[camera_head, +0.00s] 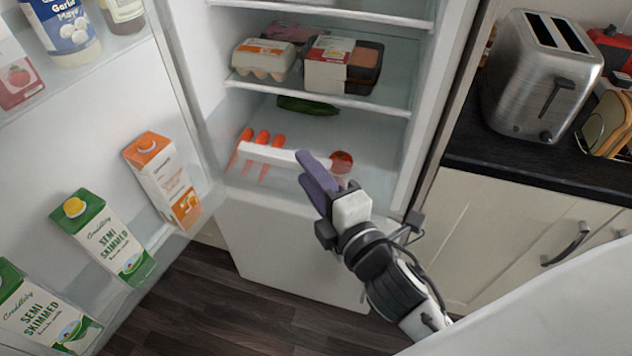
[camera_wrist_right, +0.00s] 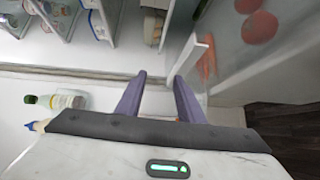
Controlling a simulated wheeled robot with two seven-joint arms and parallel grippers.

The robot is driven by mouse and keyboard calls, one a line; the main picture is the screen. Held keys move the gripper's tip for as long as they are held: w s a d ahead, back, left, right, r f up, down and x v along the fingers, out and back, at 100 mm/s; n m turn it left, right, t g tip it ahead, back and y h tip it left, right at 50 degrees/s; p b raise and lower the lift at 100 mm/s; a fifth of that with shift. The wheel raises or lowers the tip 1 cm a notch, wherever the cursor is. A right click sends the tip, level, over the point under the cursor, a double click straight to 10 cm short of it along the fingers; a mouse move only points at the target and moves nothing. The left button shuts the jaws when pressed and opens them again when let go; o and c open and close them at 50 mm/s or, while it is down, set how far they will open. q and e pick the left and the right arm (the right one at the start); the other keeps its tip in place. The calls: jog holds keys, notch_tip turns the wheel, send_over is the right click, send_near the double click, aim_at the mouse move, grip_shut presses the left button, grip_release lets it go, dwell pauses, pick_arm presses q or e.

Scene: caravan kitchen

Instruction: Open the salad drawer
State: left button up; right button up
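The salad drawer (camera_head: 222,176) is the clear compartment at the bottom of the open fridge, and it looks shut. Carrots, a tomato and a cucumber show in it. Its white bar handle (camera_head: 270,155) runs across the front. My right gripper (camera_head: 309,166) is at the right end of this handle, covering part of it. In the wrist view, its two purple fingers (camera_wrist_right: 158,84) are apart with nothing clearly between them. The handle (camera_wrist_right: 203,48) lies just beyond the right-hand fingertip; I cannot tell whether they touch. My left gripper is not in view.
The open fridge door (camera_head: 120,100) on the left holds cartons (camera_head: 102,235) and jars. Eggs (camera_head: 263,58) and packed food sit on the shelf above the drawer. A worktop (camera_head: 520,158) with a toaster (camera_head: 540,75) stands at right. Dark floor is free below.

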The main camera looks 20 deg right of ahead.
jog(key=shift+s, duration=1.1)
